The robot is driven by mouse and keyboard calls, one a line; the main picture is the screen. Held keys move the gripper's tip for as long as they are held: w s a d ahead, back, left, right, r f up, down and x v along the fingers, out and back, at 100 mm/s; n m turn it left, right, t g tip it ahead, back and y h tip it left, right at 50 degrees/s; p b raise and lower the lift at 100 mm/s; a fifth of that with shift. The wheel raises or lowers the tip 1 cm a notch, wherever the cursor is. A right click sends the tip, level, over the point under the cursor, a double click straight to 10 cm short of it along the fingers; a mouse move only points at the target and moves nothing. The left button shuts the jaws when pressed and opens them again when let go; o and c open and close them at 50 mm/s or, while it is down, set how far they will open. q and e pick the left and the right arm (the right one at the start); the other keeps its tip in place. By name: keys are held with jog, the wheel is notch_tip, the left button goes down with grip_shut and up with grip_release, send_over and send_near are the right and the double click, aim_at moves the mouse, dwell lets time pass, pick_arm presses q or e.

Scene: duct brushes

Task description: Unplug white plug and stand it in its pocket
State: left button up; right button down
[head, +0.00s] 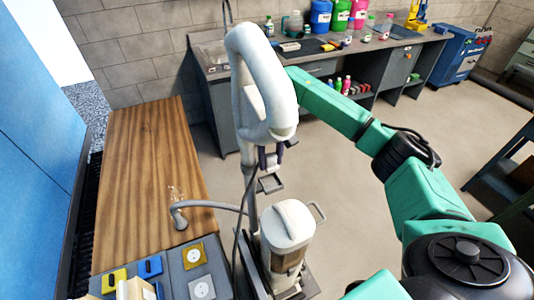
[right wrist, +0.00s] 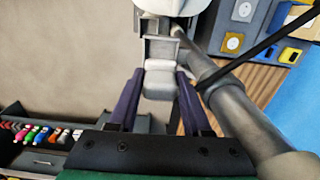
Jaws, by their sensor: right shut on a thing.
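My right gripper (right wrist: 158,85) has purple fingers shut on a pale grey-white block, which looks like the white plug (right wrist: 160,82). A black cable (right wrist: 250,52) runs up to it behind one finger. In the head view my right gripper (head: 271,157) is in the air above a small grey open frame, likely the pocket (head: 270,184), on the machine's pole. The frame also shows in the right wrist view (right wrist: 158,48), just beyond the plug; I cannot tell if they touch. A white socket plate (head: 202,287) at the lower left has nothing in it. My left gripper is out of view.
A machine with a white canister (head: 287,222) and a grey hose stands below the gripper. The socket panel (head: 174,272) carries yellow and blue blocks. A wooden bench (head: 150,170) is at left, and a cluttered workbench (head: 345,58) at the back. The floor between is clear.

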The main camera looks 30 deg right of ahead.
aim_at(270, 184)
jog(key=shift+s+f+b, duration=0.2)
jog(key=shift+f+b, duration=0.1)
jog(key=shift+f, duration=0.15)
notch_tip(270, 184, down, 6)
jog(key=b, duration=0.4)
jog(key=shift+r, duration=0.2)
jog(key=shift+f, duration=0.1)
jog(key=shift+s, duration=0.1)
jog(key=shift+c, duration=1.3)
grip_release()
jog(key=shift+a+f, duration=0.1)
jog(key=shift+a, duration=0.15)
